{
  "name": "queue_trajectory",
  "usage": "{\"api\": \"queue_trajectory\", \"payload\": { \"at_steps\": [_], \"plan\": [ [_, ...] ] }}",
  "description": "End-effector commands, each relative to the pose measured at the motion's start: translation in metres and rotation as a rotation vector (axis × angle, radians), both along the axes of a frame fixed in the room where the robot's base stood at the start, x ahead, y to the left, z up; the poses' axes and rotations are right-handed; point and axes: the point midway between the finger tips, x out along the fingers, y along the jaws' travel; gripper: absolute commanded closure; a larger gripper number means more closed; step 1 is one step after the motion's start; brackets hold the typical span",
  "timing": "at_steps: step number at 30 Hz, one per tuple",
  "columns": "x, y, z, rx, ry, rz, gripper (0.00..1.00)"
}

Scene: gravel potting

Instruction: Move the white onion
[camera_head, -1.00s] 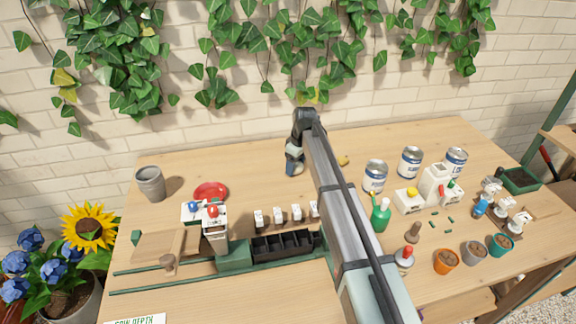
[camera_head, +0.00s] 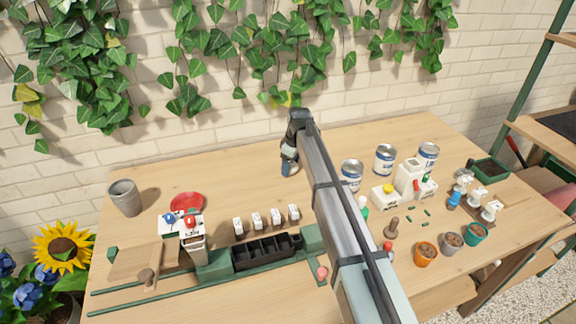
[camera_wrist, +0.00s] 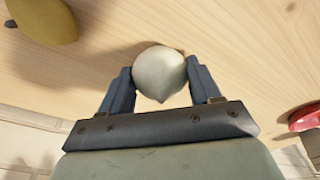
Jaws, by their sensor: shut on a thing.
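My gripper (camera_wrist: 160,88) is shut on the white onion (camera_wrist: 160,72), a pale round bulb with its pointed end toward the gripper in the wrist view. One finger presses on each side of it. In the head view my gripper (camera_head: 289,168) is at the back middle of the table, near the brick wall, pointing down. The onion cannot be made out there. A shadow falls beside it in the wrist view; whether it touches the table, I cannot tell.
A yellowish rounded object (camera_wrist: 45,18) lies nearby in the wrist view. A red dish (camera_head: 187,202) and grey pot (camera_head: 125,198) stand left. Several cans (camera_head: 385,159), bottles and small pots stand right. A black cell tray (camera_head: 266,251) is in front. Bare table surrounds my gripper.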

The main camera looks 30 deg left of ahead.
Motion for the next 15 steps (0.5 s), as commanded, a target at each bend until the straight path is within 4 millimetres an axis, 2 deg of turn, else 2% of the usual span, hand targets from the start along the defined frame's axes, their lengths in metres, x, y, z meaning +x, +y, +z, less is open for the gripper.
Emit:
{"api": "queue_trajectory", "payload": {
  "at_steps": [6, 7, 15],
  "plan": [
    [0.0000, 0.0000, 0.0001, 0.000, 0.000, 0.000, 0.70],
    [0.0000, 0.0000, 0.0001, 0.000, 0.000, 0.000, 0.36],
    [0.0000, 0.0000, 0.0001, 0.000, 0.000, 0.000, 0.11]
  ]
}}
